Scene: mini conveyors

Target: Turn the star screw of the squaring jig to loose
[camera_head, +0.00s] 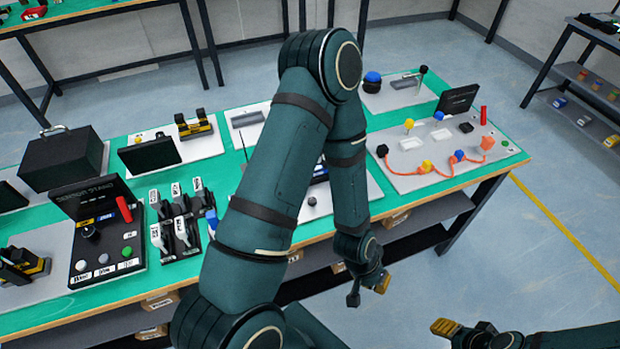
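I cannot pick out the squaring jig or its star screw for certain; my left arm covers much of the middle of the bench. A pale board (376,199) behind that arm carries a small dark knob (312,201), and most of it is hidden. My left gripper (368,289) hangs in front of the bench's front edge, pointing down, with its fingers apart and nothing seen between them. My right gripper (466,333) is at the bottom right, over the floor, away from the bench; its finger opening is unclear.
The green-topped bench (270,248) is crowded. A right-hand panel (424,177) carries coloured knobs and an orange cable. At the left are a sensor stand (105,250), several switches (180,225) and a black box (62,160). Open floor (550,270) lies at the right.

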